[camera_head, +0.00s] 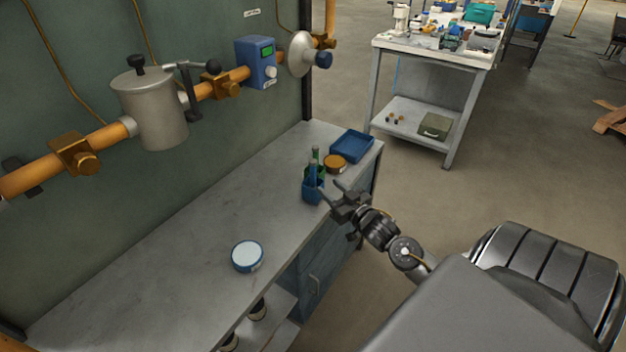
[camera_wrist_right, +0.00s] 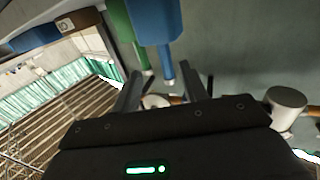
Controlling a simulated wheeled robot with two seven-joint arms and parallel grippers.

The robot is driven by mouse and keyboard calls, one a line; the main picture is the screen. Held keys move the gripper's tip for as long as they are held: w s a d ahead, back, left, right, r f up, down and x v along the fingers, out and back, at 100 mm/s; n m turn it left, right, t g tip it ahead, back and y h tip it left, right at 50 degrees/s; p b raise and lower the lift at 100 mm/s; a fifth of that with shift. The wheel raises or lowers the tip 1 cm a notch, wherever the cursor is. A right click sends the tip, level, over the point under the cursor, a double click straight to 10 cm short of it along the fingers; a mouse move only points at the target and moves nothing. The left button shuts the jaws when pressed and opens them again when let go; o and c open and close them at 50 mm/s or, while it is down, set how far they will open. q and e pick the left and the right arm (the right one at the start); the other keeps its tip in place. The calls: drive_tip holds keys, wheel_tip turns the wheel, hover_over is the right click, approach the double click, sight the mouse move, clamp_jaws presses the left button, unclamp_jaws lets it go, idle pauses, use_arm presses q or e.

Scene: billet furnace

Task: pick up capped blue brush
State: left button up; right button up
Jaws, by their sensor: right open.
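My right gripper (camera_head: 331,192) is open just to the right of the holder. In the right wrist view the blue brush (camera_wrist_right: 157,22) hangs in from the top, and its narrow end shows between the two open fingers (camera_wrist_right: 162,88). The green brush (camera_wrist_right: 122,30) is beside it, to the left. I cannot tell whether a finger touches the blue brush. My left gripper is in neither view.
A white-topped round tin (camera_head: 247,256) is nearer on the bench (camera_head: 180,250). An orange pipe (camera_head: 107,135) with fittings runs along the wall above. The bench middle is clear.

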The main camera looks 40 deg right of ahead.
sight(315, 177)
drive_tip(key=shift+w, duration=1.6)
drive_tip(key=w+p, duration=0.1)
drive_tip(key=w, duration=0.3)
drive_tip(key=shift+w+a+r, duration=0.1)
drive_tip(key=shift+w+a, duration=0.05)
drive_tip(key=shift+w, duration=0.4)
clamp_jaws()
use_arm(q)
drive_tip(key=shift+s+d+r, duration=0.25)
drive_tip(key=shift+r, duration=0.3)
